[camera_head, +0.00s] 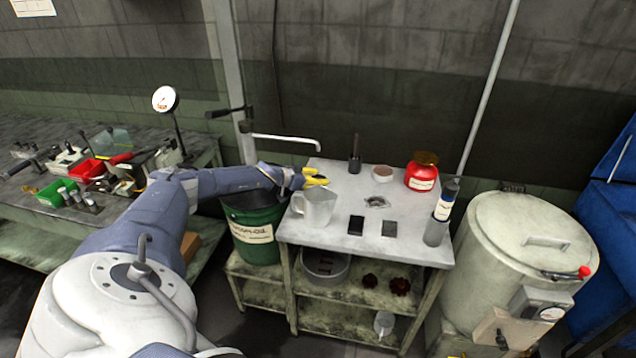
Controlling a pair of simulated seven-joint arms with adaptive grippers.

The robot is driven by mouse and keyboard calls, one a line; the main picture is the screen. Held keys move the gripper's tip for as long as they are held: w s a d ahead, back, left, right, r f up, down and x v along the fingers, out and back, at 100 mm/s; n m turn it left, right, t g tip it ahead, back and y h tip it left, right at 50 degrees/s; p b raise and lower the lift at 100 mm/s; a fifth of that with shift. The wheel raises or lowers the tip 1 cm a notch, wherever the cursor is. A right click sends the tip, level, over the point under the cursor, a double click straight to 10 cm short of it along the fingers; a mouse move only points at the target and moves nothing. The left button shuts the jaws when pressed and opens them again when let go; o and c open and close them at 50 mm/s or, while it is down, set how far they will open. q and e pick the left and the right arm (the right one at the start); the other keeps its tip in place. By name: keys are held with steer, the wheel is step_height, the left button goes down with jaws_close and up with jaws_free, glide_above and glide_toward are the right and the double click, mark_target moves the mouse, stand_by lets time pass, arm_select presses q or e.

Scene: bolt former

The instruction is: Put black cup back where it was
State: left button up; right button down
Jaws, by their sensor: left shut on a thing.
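My left gripper (317,179), with yellow fingertips, is over the left back part of the grey table (335,238), just behind the rim of a pale pitcher (318,208). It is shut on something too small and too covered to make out. A dark cup-like thing with an upright stick (355,162) stands at the back of the table, right of the gripper and apart from it. I cannot tell whether it is the black cup. My right gripper is not in view.
A red jar (422,171), a small round bowl (383,173) and a bottle (443,205) stand on the table's right side. Two dark flat blocks (356,226) (389,229) lie near its front. A green drum (256,235) stands left, a large pale tank (525,245) right.

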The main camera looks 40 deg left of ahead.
arm_select(q)
steer(key=shift+f, duration=0.4)
steer(key=shift+f, duration=0.2)
steer(key=o, duration=1.1)
steer(key=shift+o, duration=0.2)
steer(key=shift+s+a+r, duration=0.1)
steer(key=shift+s+r, duration=0.1)
steer(key=shift+r, duration=0.1)
steer(key=v, duration=1.1)
steer(key=shift+s, duration=0.3)
steer(key=shift+r, duration=0.15)
